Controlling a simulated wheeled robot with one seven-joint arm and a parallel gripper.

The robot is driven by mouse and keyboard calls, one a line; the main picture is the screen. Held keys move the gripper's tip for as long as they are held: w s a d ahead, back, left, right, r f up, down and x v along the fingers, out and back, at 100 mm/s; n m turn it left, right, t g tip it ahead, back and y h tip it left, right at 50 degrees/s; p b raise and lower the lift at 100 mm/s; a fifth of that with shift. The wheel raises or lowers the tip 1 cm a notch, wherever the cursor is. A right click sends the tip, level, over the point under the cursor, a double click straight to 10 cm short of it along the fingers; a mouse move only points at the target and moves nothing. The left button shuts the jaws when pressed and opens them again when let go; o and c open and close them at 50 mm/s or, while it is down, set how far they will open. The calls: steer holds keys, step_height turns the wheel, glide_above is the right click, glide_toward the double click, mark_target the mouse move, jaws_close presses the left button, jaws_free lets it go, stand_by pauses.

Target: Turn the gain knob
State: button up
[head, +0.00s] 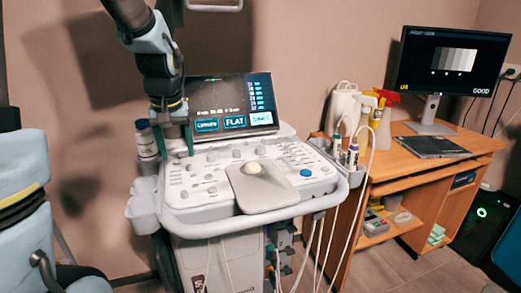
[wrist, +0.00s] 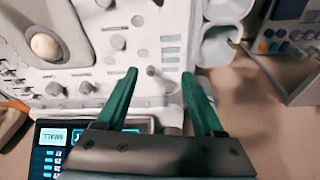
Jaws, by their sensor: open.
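The ultrasound console's control panel (head: 215,197) carries several grey knobs and a blue knob (head: 305,172). The knob labels are too small to read, so I cannot tell for certain which is the gain knob. My gripper (head: 175,143) points down over the panel's back left corner, with green fingers spread apart. In the wrist view my open gripper (wrist: 160,73) has a small grey knob (wrist: 152,71) between its fingertips, closer to the left one. I see no contact. Other grey knobs (wrist: 86,87) lie to the left of the fingers.
The tilted console screen (head: 230,103) stands just behind and right of the gripper. A white bottle (head: 146,140) stands in a holder to its left. The trackball (head: 254,168) is right of the gripper. A wooden desk (head: 400,165) with a monitor is at the right.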

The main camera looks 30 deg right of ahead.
steer(key=w+d+r+m+b, duration=0.1)
steer(key=w+d+b, duration=0.1)
steer(key=d, duration=1)
steer(key=m+t+h+b, duration=0.1)
steer(key=b, duration=0.1)
glide_toward(261, 147)
steer(key=p+x, duration=0.1)
steer(key=x, duration=0.7)
steer(key=shift+f, duration=0.25)
jaws_close()
